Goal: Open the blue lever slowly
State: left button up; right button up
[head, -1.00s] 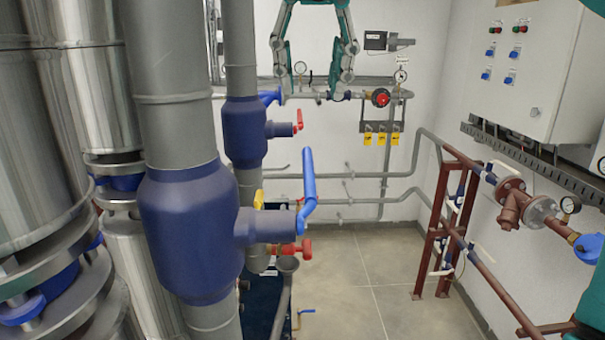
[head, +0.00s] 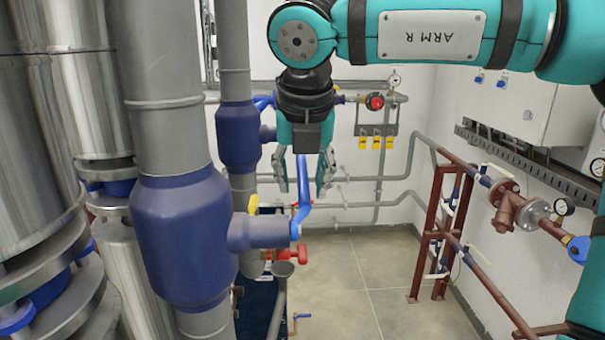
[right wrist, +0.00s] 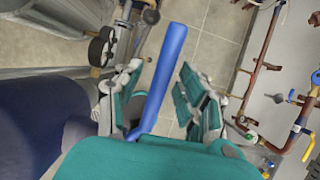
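The blue lever (head: 302,192) stands up from the stub at the right of the large blue valve body (head: 184,240) on the thick grey pipe. It is bent and leans slightly. My right gripper (head: 305,188) points down over its upper part, with its fingers open on either side. In the right wrist view the lever (right wrist: 164,80) runs between the open fingers of the gripper (right wrist: 165,92). There is a clear gap to the right finger; the lever lies nearer the left one. The lever's top is partly hidden in the head view. My left gripper is not in view.
A second blue valve body (head: 238,137) sits behind on a thinner pipe. A red handle (head: 291,254) and a yellow handle (head: 253,204) are close below and left of the lever. A brown pipe frame (head: 437,235) stands at the right. The floor between is clear.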

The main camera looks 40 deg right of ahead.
grip_shut()
jog(key=shift+d, duration=0.1)
dwell(0.5)
